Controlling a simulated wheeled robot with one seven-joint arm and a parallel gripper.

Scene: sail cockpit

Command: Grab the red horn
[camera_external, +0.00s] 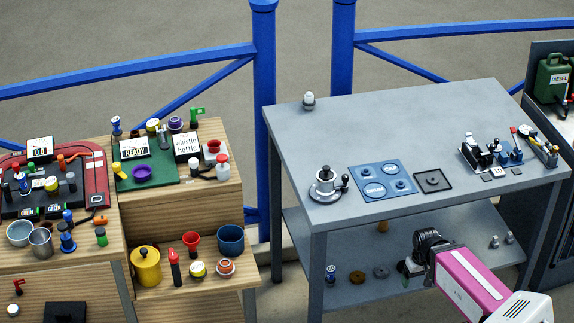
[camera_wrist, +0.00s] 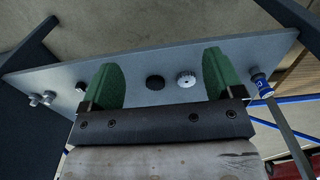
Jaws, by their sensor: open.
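Several small red things stand on the wooden benches at left: a red flared cup (camera_external: 191,241), a red-and-black cylinder (camera_external: 175,267), a white bottle with a red top (camera_external: 222,165) and a small red piece (camera_external: 18,287). I cannot tell which, if any, is the horn. No red horn shows in the wrist view. My gripper (camera_wrist: 160,62) is open and empty, with two green fingers apart. In the external view it is at the front of the grey table, far right of the red things; its fingers are mostly hidden there.
The grey table (camera_external: 400,120) has a lower shelf (camera_wrist: 130,62) near my gripper. Blue railings (camera_external: 264,100) stand behind. A gap separates the table and benches.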

